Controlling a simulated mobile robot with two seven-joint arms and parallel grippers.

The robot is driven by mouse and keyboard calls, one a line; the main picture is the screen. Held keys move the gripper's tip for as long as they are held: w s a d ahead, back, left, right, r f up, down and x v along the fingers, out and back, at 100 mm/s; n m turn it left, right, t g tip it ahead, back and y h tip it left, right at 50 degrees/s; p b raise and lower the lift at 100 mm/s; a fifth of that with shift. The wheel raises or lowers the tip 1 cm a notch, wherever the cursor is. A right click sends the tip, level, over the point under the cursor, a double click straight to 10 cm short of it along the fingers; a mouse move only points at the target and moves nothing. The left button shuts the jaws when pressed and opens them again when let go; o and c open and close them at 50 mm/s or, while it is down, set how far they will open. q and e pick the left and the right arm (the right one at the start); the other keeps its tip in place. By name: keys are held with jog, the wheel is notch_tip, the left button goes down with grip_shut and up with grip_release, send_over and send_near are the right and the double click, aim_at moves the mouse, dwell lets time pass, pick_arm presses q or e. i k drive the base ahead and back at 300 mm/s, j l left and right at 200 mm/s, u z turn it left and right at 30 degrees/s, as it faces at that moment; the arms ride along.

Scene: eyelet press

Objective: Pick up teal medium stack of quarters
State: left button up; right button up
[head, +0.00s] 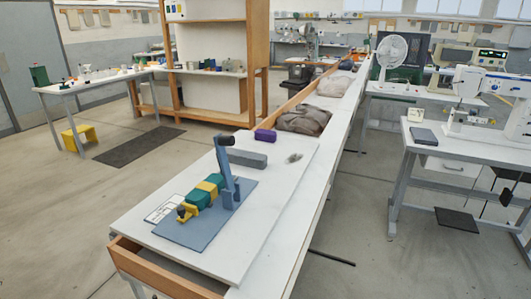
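Teal pieces (199,196) lie in a row with yellow pieces (206,187) on a blue-grey plate (203,232) on the near bench. I cannot tell which teal piece is the medium stack of quarters. Neither of my grippers is in view.
A white gridded card (164,208) lies left of the row. A grey block (247,158), a purple block (265,135) and a small grey item (294,158) lie farther back. The bench's right side is clear. A wooden drawer (160,273) sits at its front edge.

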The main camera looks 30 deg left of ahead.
aim_at(205, 191)
jog(key=j+u, duration=0.1)
jog(key=u, duration=1)
jog(key=i+j, duration=0.15)
jog(key=j, duration=0.2)
jog(key=i+j+z, duration=0.1)
jog(key=j, duration=0.25)
jog(key=i+j, duration=0.2)
jog(key=j, duration=0.15)
jog(key=i+j+z, duration=0.1)
jog(key=j, duration=0.2)
